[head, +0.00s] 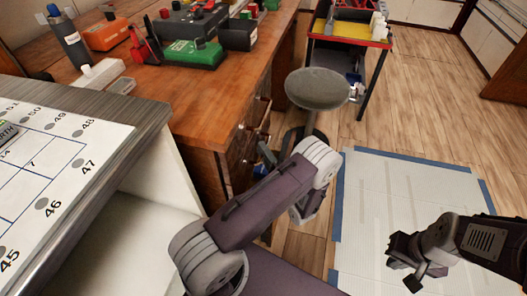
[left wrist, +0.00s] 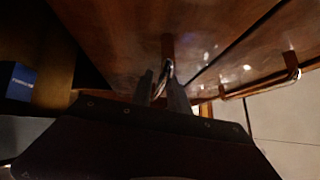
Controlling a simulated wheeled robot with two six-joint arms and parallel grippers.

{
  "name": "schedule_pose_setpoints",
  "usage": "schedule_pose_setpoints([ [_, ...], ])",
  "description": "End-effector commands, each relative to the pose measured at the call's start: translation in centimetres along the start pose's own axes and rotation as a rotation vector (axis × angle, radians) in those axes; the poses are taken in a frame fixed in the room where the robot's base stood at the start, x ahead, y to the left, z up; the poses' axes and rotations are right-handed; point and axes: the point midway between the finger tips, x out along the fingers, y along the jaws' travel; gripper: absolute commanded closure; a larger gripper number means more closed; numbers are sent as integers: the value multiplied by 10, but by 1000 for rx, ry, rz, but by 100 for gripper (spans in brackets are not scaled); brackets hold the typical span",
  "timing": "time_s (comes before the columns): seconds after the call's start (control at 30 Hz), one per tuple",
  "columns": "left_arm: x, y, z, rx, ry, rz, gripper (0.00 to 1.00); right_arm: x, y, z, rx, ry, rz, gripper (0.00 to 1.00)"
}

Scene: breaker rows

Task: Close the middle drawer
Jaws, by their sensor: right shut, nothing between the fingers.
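The wooden desk's drawer fronts (head: 240,150) face right in the head view, partly hidden behind my left arm. I cannot tell from that view which one is the middle drawer or how far it stands out. In the left wrist view a brown drawer front (left wrist: 115,35) fills the upper part. My left gripper (left wrist: 162,88) is at a metal handle (left wrist: 166,72) on it, with the handle between its two fingers. Whether the fingers grip it is unclear. My right gripper (head: 404,276) is shut and empty, above the taped floor area at lower right.
A second handle (left wrist: 262,86) shows at right in the left wrist view; a blue box (left wrist: 20,82) is in the dark space at left. A round stool (head: 317,88) stands close beside the drawers. A red-edged cart (head: 377,43) is behind it. Floor at right is clear.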

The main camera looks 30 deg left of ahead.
Motion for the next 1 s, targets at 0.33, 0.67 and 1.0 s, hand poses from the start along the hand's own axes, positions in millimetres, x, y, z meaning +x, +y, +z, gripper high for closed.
schedule_pose_setpoints([
  [0.33,-24,-2,0,5,3,4,67,-12,0,-1,0,0,0,100],
  [0.67,-83,-2,0,0,4,-1,67,-30,-1,-3,0,0,0,100],
  [1.0,-92,0,0,0,0,-1,67,-31,-1,-3,0,0,0,100],
])
